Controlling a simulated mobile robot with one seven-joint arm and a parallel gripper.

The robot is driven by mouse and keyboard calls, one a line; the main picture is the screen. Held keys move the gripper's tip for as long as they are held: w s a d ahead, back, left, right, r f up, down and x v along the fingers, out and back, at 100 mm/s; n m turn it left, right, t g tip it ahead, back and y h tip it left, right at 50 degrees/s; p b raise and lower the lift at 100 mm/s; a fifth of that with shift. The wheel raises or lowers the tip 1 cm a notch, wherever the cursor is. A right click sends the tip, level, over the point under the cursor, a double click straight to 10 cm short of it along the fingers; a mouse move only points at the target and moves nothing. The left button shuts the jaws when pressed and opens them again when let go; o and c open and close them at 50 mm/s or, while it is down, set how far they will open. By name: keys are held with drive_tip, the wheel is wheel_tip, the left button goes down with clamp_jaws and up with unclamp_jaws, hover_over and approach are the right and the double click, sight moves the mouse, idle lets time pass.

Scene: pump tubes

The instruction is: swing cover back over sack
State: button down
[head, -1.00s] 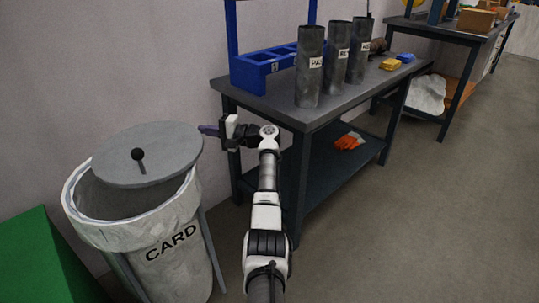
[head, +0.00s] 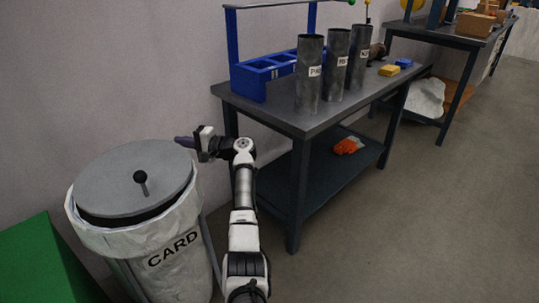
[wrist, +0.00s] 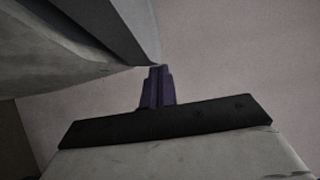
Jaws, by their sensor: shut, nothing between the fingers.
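A dark gap shows between cover and sack rim at the front. My gripper (head: 184,141) is shut and empty at the right rear edge of the cover. In the wrist view the purple fingertips (wrist: 156,88) are together, close under or beside a grey surface (wrist: 70,40) that looks like the cover. I cannot tell whether they touch it.
A dark workbench (head: 290,118) with grey tubes (head: 308,75) and a blue rack (head: 262,75) stands right of my arm. A green box (head: 45,262) is left of the sack. The wall is close behind. Floor at right is clear.

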idle(0.4)
drive_tip(key=p+v, duration=0.1)
drive_tip(key=v, duration=1.2)
drive_tip(key=shift+d+p, duration=0.3)
drive_tip(key=shift+d, duration=0.1)
drive_tip(key=shift+f, duration=0.1)
